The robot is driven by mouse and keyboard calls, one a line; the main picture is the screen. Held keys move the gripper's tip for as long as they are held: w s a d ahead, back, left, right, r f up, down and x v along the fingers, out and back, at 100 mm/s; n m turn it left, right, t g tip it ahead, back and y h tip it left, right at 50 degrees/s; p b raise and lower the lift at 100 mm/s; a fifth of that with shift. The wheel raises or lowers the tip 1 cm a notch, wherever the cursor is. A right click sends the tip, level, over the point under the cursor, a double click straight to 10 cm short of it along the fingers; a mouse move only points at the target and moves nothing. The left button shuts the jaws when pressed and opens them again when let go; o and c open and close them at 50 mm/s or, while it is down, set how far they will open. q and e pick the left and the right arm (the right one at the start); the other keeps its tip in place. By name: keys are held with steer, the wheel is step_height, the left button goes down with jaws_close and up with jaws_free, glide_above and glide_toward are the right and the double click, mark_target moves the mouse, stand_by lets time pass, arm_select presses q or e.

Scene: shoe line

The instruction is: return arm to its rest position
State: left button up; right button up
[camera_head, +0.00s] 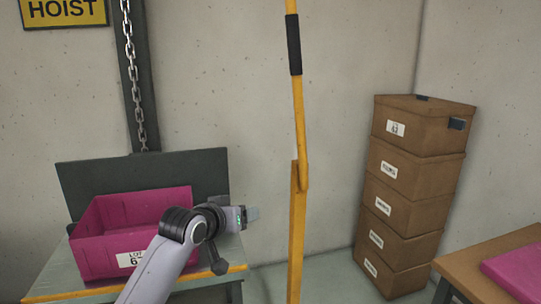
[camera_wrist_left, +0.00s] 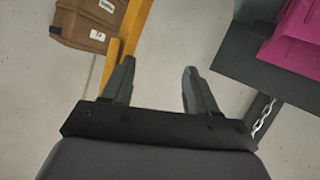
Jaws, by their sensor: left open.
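My left arm comes in from the lower left in the head view. Its left gripper (camera_head: 252,214) points to the right, just past the right side of a pink bin (camera_head: 104,258) with a "LOT 6" label. In the left wrist view the left gripper (camera_wrist_left: 157,85) has its two dark fingers spread apart, with only floor showing between them. The pink bin also shows in the upper right of the wrist view (camera_wrist_left: 292,42). My right arm and gripper are not in view.
The bin stands on a bench (camera_head: 55,280) with a dark back panel. A yellow post (camera_head: 297,230) stands right of the gripper. Several stacked brown boxes (camera_head: 412,165) stand further right. A wooden table (camera_head: 462,268) with a pink item (camera_head: 518,272) is at the lower right. A chain (camera_head: 133,80) hangs behind.

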arm_select(q)
steer(key=s+a+f+y, duration=0.1)
steer(key=s+a+f, duration=0.2)
steer(key=s+f, duration=0.55)
steer(key=s+a+f, duration=0.3)
steer(key=s+f, duration=0.2)
steer(key=f, duration=0.7)
steer(key=s+a+f, duration=0.2)
steer(key=s+f, duration=0.1)
steer(key=s, duration=0.4)
steer(key=s+a+f+g+y, duration=0.1)
steer(key=s+a+f, duration=0.1)
steer(key=s, duration=0.6)
steer(key=s+a+f+y, duration=0.1)
steer(key=s+a+f, duration=0.2)
steer(key=s, duration=0.5)
steer(key=shift+f+m+g, duration=0.3)
steer(key=shift+f, duration=0.6)
steer(key=c, duration=0.3)
steer(key=shift+w, duration=0.1)
